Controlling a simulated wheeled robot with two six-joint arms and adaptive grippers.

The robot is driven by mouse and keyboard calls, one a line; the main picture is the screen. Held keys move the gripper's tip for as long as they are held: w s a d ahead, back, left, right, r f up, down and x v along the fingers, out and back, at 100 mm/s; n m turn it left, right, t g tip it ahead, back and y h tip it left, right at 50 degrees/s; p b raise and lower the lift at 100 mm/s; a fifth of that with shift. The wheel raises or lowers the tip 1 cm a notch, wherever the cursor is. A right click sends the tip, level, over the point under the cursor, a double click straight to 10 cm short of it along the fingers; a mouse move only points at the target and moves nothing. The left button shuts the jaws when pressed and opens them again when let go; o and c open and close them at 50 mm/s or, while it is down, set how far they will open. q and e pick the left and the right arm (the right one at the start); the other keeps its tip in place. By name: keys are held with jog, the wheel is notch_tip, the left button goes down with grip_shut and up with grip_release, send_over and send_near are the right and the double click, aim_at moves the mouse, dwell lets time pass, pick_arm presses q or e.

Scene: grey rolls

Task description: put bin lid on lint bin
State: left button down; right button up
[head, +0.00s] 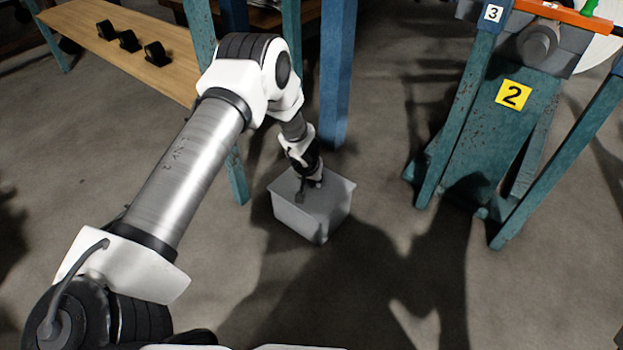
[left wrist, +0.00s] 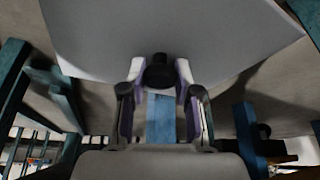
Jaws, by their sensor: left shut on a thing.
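The lint bin (head: 302,220) is a grey box on the floor in the middle of the head view. The bin lid (head: 333,189) is a flat grey plate over its top; I cannot tell whether it rests fully on the rim. My left gripper (head: 308,184) reaches down to the lid from above. In the left wrist view the left gripper (left wrist: 160,85) is shut on the lid's dark round knob (left wrist: 159,72), with the pale underlying lid plate (left wrist: 165,28) filling the top. The bin's inside is hidden. My right gripper is not in view.
A blue post (head: 338,90) stands just behind the bin. A wooden bench (head: 125,45) with several black rolls is at upper left. The floor (head: 390,180) between is clear.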

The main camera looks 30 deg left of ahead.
pick_arm(q)
jog(key=c, duration=0.8)
grip_release()
jog(key=shift+o, duration=0.2)
jog(key=v, duration=1.2)
